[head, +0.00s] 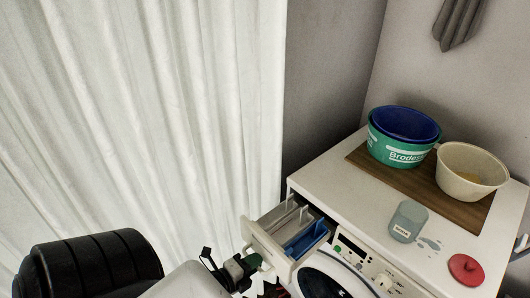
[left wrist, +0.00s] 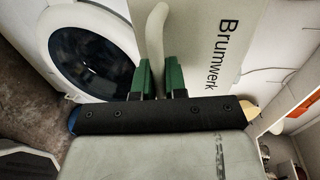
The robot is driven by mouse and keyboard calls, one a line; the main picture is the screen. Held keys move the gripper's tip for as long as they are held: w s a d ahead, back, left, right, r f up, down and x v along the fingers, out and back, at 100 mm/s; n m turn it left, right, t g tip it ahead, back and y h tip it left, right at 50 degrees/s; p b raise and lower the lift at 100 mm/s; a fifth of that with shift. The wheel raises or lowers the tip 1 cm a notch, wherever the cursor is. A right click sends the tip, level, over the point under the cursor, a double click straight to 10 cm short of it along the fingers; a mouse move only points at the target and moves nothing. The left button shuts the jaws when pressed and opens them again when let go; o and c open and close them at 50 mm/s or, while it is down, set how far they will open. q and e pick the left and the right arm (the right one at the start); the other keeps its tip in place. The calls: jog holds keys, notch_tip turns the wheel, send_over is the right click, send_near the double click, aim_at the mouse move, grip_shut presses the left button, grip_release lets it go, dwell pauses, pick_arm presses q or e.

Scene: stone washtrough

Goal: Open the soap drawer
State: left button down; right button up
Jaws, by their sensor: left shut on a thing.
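The soap drawer (head: 264,230) of the white washing machine stands pulled out, with pale compartments and a blue insert (head: 306,238) showing from above. In the left wrist view, the drawer's pale front (left wrist: 222,45) carries the word Brumwerk, and a curved off-white handle (left wrist: 156,35) stands out from it. My left gripper (head: 255,261) is at the drawer front, and in the left wrist view its green fingers (left wrist: 160,78) are shut on the handle. My right gripper is not clearly in view.
The washer top (head: 345,190) holds a brown board (head: 405,189) with a green tub (head: 392,150) and a cream bowl (head: 470,172), plus a grey bottle (head: 408,221) and red lid (head: 465,268). The round door (left wrist: 97,45) is beside the handle. A white curtain (head: 150,110) hangs left.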

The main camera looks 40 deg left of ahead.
pick_arm(q)
jog(key=shift+s, duration=0.5)
jog(key=c, duration=1.2)
grip_release()
jog(key=d+v, duration=0.1)
jog(key=v, duration=0.9)
jog(key=shift+s+a, duration=0.35)
jog(key=shift+a, duration=0.15)
